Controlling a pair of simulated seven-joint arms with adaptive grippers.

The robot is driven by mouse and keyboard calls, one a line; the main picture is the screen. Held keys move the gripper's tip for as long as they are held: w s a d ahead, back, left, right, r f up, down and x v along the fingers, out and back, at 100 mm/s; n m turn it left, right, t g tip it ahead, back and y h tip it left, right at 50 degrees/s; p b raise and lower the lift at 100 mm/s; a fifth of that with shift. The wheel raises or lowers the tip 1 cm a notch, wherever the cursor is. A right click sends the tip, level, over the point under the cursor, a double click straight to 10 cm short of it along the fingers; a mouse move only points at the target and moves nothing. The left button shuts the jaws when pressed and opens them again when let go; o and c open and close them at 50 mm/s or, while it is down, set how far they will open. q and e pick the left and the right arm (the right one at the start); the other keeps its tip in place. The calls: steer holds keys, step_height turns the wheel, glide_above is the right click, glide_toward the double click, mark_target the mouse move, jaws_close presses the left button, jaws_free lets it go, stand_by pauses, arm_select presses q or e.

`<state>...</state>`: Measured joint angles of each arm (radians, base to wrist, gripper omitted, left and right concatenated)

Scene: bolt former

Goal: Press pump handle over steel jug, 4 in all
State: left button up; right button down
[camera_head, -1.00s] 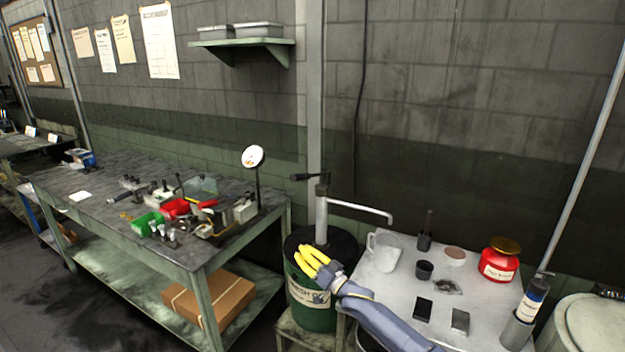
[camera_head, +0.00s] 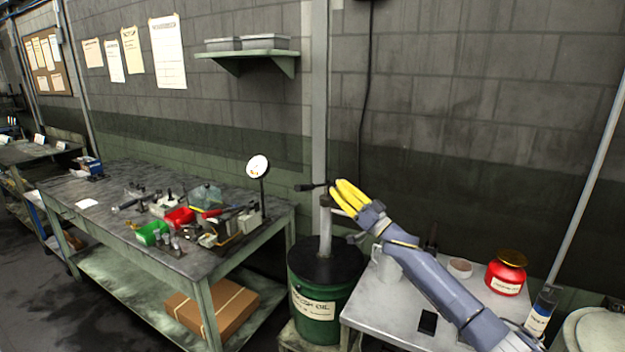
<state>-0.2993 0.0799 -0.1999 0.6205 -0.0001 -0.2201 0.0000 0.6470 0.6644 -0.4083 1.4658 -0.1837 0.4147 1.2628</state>
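The pump (camera_head: 325,225) stands upright on the green oil drum (camera_head: 318,312). Its dark handle (camera_head: 306,188) sticks out to the left at the pump's top. The steel jug (camera_head: 386,264) stands on the grey table to the right of the drum, partly hidden by my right arm. My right gripper (camera_head: 340,196), with yellow fingers, is at the pump head, just right of the handle. I cannot tell whether it touches the pump, nor how far its fingers are apart. The pump's spout is mostly hidden behind my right gripper and arm. My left gripper is not in view.
The grey table (camera_head: 385,318) also holds a red can (camera_head: 506,273), a round pinkish tin (camera_head: 460,268) and a blue-labelled bottle (camera_head: 541,312). A cluttered workbench (camera_head: 130,235) stands to the left. A wall shelf (camera_head: 247,53) is above.

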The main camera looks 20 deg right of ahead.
steer(key=x, duration=1)
steer(key=shift+s+a+f, duration=0.1)
steer(key=shift+a+f, duration=0.15)
steer(key=shift+f, duration=0.4)
steer(key=shift+w+a+f, duration=0.1)
steer(key=shift+a+f, duration=0.15)
steer(key=shift+f, duration=0.4)
steer(key=shift+s+a+f, duration=0.1)
steer(key=shift+a+f, duration=0.1)
steer(key=shift+f, duration=0.45)
